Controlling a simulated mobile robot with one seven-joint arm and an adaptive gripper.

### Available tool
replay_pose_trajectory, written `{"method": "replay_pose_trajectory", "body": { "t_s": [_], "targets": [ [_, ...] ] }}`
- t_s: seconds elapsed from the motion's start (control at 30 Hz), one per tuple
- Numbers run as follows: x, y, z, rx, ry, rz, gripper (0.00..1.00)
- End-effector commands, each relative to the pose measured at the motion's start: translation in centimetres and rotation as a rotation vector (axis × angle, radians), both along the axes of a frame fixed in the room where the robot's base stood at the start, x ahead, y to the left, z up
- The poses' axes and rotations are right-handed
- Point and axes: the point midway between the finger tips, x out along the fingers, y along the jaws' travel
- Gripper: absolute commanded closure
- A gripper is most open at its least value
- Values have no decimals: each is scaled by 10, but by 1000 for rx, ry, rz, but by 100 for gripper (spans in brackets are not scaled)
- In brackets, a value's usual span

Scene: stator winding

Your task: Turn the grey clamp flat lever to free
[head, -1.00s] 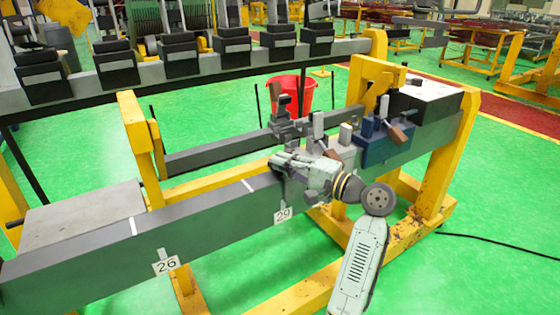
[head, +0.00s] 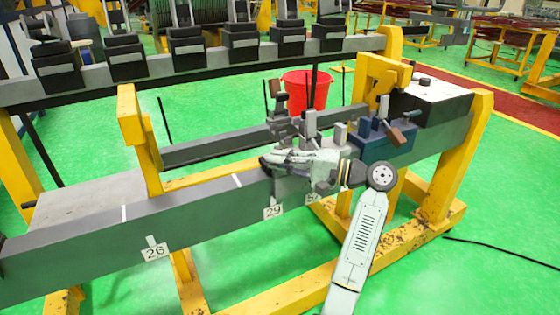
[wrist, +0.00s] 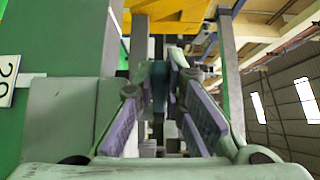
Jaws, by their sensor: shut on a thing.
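The grey clamp (head: 291,189) sits on the long dark beam by the 29 tag, with grey upright parts behind it. My gripper (head: 268,161) comes in from the right across the front of the clamp, its fingers pointing left. In the wrist view, the two fingers (wrist: 160,88) converge on a narrow dark piece between their tips. It appears to be the clamp's flat lever, but it is mostly hidden by the fingers, so its angle cannot be told. The gripper is shut on it.
A blue clamp (head: 385,146) with a brown handle (head: 397,137) stands on the beam just right of my gripper. Yellow posts (head: 139,130) rise by the beam. A red bucket (head: 308,90) stands behind. The beam left of the 29 tag (head: 273,212) is clear.

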Motion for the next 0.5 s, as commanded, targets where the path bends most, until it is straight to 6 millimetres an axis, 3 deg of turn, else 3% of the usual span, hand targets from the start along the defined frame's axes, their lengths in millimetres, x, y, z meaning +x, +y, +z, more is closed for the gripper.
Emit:
{"method": "replay_pose_trajectory", "body": {
  "t_s": [0.4,0.43,0.5],
  "targets": [
    [1,-1,0,2,2,0,100],
    [1,-1,0,2,2,0,89],
    [1,-1,0,1,1,0,84]
  ]
}}
